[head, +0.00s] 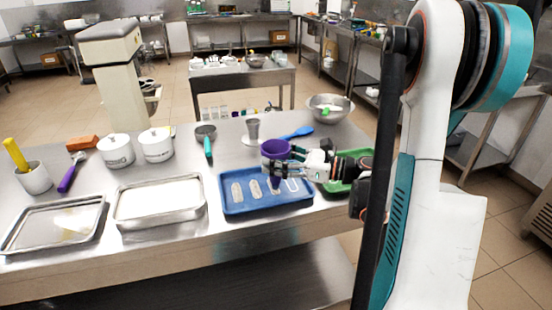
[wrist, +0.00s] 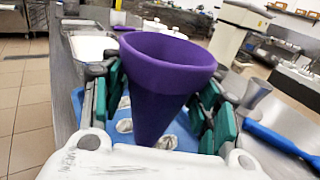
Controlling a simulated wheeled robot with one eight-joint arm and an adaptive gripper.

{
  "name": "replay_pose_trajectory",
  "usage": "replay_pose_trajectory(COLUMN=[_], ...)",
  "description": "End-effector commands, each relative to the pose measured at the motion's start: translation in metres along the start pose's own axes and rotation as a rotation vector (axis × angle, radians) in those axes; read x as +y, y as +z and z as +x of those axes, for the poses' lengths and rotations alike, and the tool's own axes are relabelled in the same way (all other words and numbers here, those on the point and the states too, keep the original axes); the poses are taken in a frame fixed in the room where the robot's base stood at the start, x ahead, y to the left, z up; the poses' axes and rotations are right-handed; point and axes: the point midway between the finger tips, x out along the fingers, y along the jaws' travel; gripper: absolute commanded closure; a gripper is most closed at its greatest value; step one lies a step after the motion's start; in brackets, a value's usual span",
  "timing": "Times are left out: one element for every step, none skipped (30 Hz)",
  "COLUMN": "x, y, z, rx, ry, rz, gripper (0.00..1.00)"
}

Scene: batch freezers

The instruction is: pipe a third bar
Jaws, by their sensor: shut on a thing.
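My gripper (head: 277,166) is shut on a purple piping cone (head: 274,149), which it holds upright, tip down, over the blue tray (head: 235,209). In the wrist view the cone (wrist: 165,75) sits between the teal finger pads, its wide mouth up. On the tray, two pale bar shapes lie side by side, a left one (head: 237,192) and one to its right (head: 254,188). A white-outlined bar shape (head: 293,185) shows right of the cone. The cone's tip is over the tray between them; whether it touches cannot be told. The spot behind the tip is partly hidden.
A green tray (head: 348,182) lies behind my gripper at right. A white-filled metal tray (head: 160,201) and two white tubs (head: 116,151) are to the left.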

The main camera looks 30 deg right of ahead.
Motion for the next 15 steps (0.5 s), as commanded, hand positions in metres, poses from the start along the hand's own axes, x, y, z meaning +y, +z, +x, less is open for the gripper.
replay_pose_trajectory(x=[0.0,0.0,0.0,0.0,0.0,0.0,0.0,0.0,0.0,0.0,0.0,0.0,0.0,0.0,0.0], y=[0.0,0.0,0.001,0.002,0.003,0.006,0.008,0.01,0.014,0.017,0.02,0.024,0.026,0.029,0.033], z=[0.0,0.0,0.0,0.0,0.0,0.0,0.0,0.0,0.0,0.0,0.0,0.0,0.0,0.0,0.0], rx=[0.0,0.0,0.0,0.0,0.0,0.0,0.0,0.0,0.0,0.0,0.0,0.0,0.0,0.0,0.0], ry=[0.0,0.0,0.0,0.0,0.0,0.0,0.0,0.0,0.0,0.0,0.0,0.0,0.0,0.0,0.0], rz=[0.0,0.0,0.0,0.0,0.0,0.0,0.0,0.0,0.0,0.0,0.0,0.0,0.0,0.0,0.0], gripper=[0.67,0.67,0.67,0.67,0.67,0.67,0.67,0.67,0.67,0.67,0.67,0.67,0.67,0.67,0.67])
